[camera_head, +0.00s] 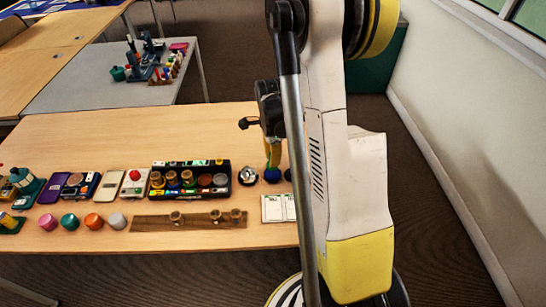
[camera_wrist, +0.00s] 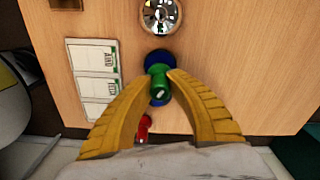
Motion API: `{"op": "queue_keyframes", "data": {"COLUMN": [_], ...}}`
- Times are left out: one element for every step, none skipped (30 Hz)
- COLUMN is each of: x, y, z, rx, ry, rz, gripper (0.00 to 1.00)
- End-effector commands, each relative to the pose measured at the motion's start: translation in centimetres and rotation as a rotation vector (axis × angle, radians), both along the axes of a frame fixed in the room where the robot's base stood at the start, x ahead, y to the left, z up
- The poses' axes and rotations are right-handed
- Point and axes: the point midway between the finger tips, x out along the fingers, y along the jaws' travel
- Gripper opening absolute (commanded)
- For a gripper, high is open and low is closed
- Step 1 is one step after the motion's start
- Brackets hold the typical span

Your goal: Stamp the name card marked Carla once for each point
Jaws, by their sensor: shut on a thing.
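My gripper (camera_wrist: 161,78) has its two yellow fingers shut on a small green piece (camera_wrist: 159,74), which looks like a stamp handle. Blue round parts (camera_wrist: 157,57) show behind and below it; whether they belong to the held piece I cannot tell. In the head view my gripper (camera_head: 272,152) is low over the table's right part, partly hidden by my arm. White name cards (camera_wrist: 95,72) lie flat to the left of the gripper in the wrist view; they also show in the head view (camera_head: 272,208), partly covered by my arm. Their lettering is too small to read surely.
A silver bell (camera_wrist: 160,16) stands close to the held piece. A red piece (camera_wrist: 144,127) shows between the fingers. A black tray (camera_head: 233,175) of colored pieces, a wooden strip (camera_head: 150,223) and several colored pots (camera_head: 93,221) stand left. The table's back is clear.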

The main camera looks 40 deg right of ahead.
Motion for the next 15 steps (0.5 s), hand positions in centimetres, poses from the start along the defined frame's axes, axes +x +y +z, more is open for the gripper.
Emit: {"op": "queue_keyframes", "data": {"x": [0.0, 0.0, 0.0, 0.0, 0.0, 0.0, 0.0, 0.0, 0.0, 0.0, 0.0, 0.0, 0.0, 0.0, 0.0], "y": [0.0, 0.0, 0.0, 0.0, 0.0, 0.0, 0.0, 0.0, 0.0, 0.0, 0.0, 0.0, 0.0, 0.0, 0.0], "z": [0.1, 0.1, 0.1, 0.1, 0.0, -0.1, -0.2, -0.3, -0.5, -0.7, -1.0, -1.3, -1.6, -1.8, -2.2], "rx": [0.0, 0.0, 0.0, 0.0, 0.0, 0.0, 0.0, 0.0, 0.0, 0.0, 0.0, 0.0, 0.0, 0.0, 0.0], "ry": [0.0, 0.0, 0.0, 0.0, 0.0, 0.0, 0.0, 0.0, 0.0, 0.0, 0.0, 0.0, 0.0, 0.0, 0.0], "rz": [0.0, 0.0, 0.0, 0.0, 0.0, 0.0, 0.0, 0.0, 0.0, 0.0, 0.0, 0.0, 0.0, 0.0, 0.0], "gripper": [0.0, 0.0, 0.0, 0.0, 0.0, 0.0, 0.0, 0.0, 0.0, 0.0, 0.0, 0.0, 0.0, 0.0, 0.0]}}
